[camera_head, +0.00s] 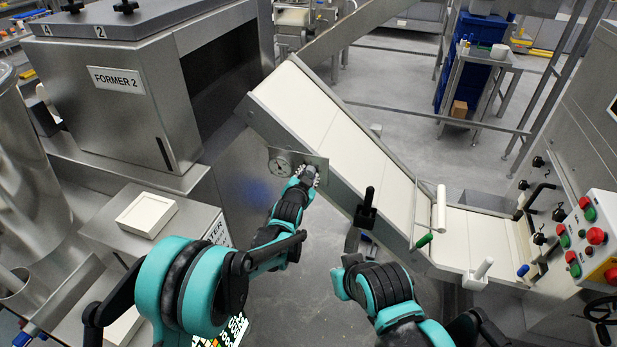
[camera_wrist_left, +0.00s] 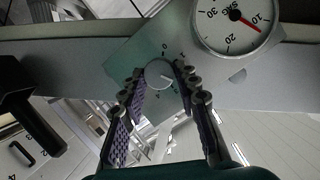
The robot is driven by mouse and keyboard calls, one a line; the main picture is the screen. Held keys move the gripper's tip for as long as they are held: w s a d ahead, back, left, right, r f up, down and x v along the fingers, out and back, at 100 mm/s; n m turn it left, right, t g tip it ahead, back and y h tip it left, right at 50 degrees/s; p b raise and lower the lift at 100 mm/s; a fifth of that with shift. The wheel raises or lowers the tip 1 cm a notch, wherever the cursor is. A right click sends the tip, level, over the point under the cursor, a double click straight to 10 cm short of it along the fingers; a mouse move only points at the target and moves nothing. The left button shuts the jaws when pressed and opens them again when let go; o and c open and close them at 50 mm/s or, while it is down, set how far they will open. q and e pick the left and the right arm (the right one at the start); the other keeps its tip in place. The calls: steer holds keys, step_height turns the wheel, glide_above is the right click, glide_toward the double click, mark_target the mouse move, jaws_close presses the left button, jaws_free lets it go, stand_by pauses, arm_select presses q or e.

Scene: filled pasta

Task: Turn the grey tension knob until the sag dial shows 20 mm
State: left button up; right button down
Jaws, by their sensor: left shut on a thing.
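The grey tension knob (camera_wrist_left: 158,75) is on a grey plate (camera_wrist_left: 120,55) at the conveyor's side, with a small numbered scale around it. My left gripper (camera_wrist_left: 158,82) is shut on the knob, a finger on each side. In the head view the left gripper (camera_head: 307,176) largely hides the knob. The sag dial (camera_wrist_left: 235,22), a white round gauge, is beside the knob; its red needle points between 10 and 20, nearer 10.
The pale conveyor belt (camera_head: 340,140) slopes down to the right behind the plate. A black-handled lever (camera_head: 367,205) and a green-tipped handle (camera_head: 424,240) stand right of my left gripper. The FORMER 2 machine (camera_head: 116,80) stands at left, a button panel (camera_head: 590,235) at right.

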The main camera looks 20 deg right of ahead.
arm_select(q)
steer(key=shift+a+n+g+h, duration=0.1)
steer(key=shift+n+g+h, duration=0.25)
steer(key=shift+n, duration=0.55)
steer(key=shift+b, duration=0.3)
steer(key=o, duration=1.2)
steer(key=shift+w, duration=0.1)
steer(key=shift+c, duration=0.2)
steer(key=v, duration=1.2)
steer(key=shift+a+f, duration=0.1)
